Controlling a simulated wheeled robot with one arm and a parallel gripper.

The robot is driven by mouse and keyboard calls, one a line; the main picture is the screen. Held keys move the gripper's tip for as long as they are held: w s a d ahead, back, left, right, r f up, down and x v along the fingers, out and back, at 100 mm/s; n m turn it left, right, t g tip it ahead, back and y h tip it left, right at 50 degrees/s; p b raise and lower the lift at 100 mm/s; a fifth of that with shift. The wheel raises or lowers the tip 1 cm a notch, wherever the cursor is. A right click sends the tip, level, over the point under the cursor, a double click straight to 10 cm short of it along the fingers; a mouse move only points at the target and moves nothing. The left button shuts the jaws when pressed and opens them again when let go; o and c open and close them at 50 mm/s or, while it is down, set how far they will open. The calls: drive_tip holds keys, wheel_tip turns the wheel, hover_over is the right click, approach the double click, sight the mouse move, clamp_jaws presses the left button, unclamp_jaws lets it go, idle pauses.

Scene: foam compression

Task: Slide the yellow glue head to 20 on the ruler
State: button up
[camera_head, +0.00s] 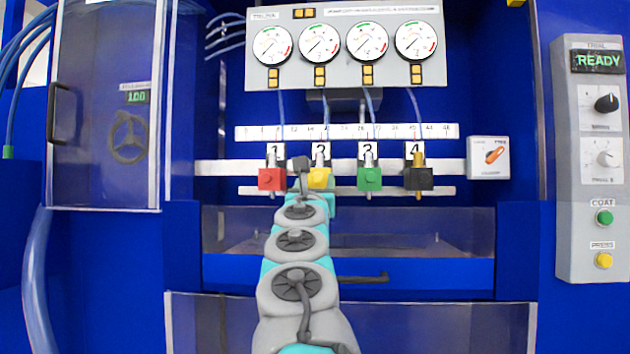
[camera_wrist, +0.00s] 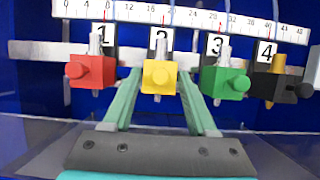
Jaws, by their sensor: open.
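The yellow glue head (camera_wrist: 159,77) is a block with a round front knob, below the number 2 plate. It also shows in the head view (camera_head: 320,178), partly hidden by my arm. My gripper (camera_wrist: 160,82) is open, with one green finger on each side of the yellow head; contact cannot be told. In the head view my gripper (camera_head: 318,190) is mostly hidden behind my wrist. The white ruler (camera_head: 347,132) runs above the heads and also shows tilted in the wrist view (camera_wrist: 200,22). The yellow head's exact reading is not legible.
The red head (camera_head: 271,180) is left of the yellow one; the green (camera_head: 369,179) and black (camera_head: 419,179) heads are to its right. The heads sit along a metal rail (camera_head: 228,168). A grey box with an orange knob (camera_head: 489,158) is at the rail's right end.

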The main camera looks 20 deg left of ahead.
clamp_jaws()
idle(0.5)
idle(1.0)
